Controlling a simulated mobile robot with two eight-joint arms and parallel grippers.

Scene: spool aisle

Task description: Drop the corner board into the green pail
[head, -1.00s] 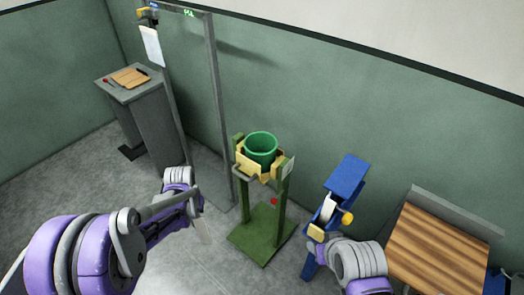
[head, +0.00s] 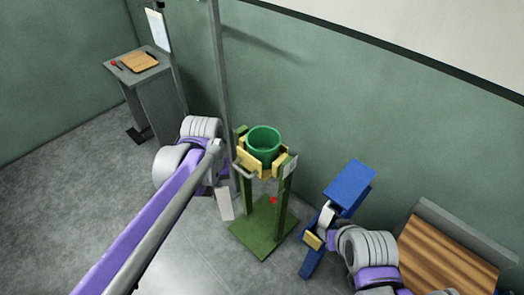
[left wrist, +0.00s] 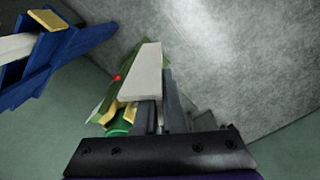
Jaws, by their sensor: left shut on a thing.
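The corner board (head: 224,204) is a pale strip hanging down below my left wrist, left of the green stand's post. My left gripper (left wrist: 158,112) is shut on the corner board (left wrist: 144,75), which sticks out beyond the dark fingers in the left wrist view. In the head view the fingers are mostly hidden by my arm. The green pail (head: 264,148) sits upright in a yellow holder on the green stand, right of my left wrist and apart from the board. Part of the pail shows in the left wrist view (left wrist: 118,126). My right arm shows, but not its fingers.
The green stand (head: 262,238) has a bar handle in front. A grey post (head: 219,70) rises behind my left wrist. A blue stand (head: 349,188) is to the right, beside my right arm. A slatted wooden surface (head: 440,262) lies farther right. A grey pedestal (head: 158,100) stands left.

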